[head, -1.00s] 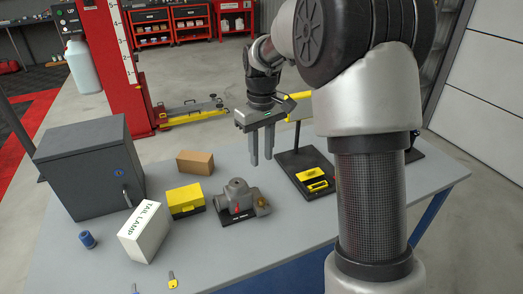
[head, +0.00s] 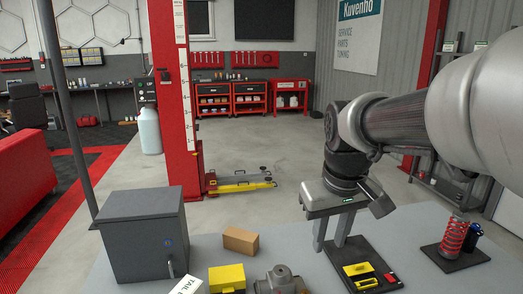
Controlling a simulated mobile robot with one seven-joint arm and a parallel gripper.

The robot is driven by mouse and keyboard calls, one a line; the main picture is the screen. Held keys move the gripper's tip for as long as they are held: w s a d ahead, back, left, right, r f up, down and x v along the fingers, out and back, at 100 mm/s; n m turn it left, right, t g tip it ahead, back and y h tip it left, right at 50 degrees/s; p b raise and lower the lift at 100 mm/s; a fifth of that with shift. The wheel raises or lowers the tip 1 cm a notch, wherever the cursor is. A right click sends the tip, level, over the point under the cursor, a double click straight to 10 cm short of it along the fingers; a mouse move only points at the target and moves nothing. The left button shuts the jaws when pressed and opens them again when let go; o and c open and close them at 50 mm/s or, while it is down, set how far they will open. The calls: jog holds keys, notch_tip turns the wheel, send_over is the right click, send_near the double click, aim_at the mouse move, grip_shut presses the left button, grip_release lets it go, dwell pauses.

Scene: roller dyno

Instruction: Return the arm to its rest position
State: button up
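My arm reaches in from the right of the head view. My gripper (head: 330,241) hangs fingers down over the grey workbench (head: 210,247), at its far side. Its two fingers are apart with nothing between them. The fingertips appear close to the left edge of a black board (head: 372,262) with a yellow piece on it. I cannot tell their exact height above the bench.
On the bench are a dark grey metal box (head: 140,235), a cardboard box (head: 240,241), a yellow case (head: 227,277), a grey metal part (head: 281,279) and a red spring (head: 452,238) on a black plate. A red lift post (head: 172,90) stands behind.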

jog(key=s+r+m+t+p, duration=0.2)
jog(key=s, duration=1.1)
jog(key=shift+t, duration=0.4)
jog(key=shift+d, duration=0.1)
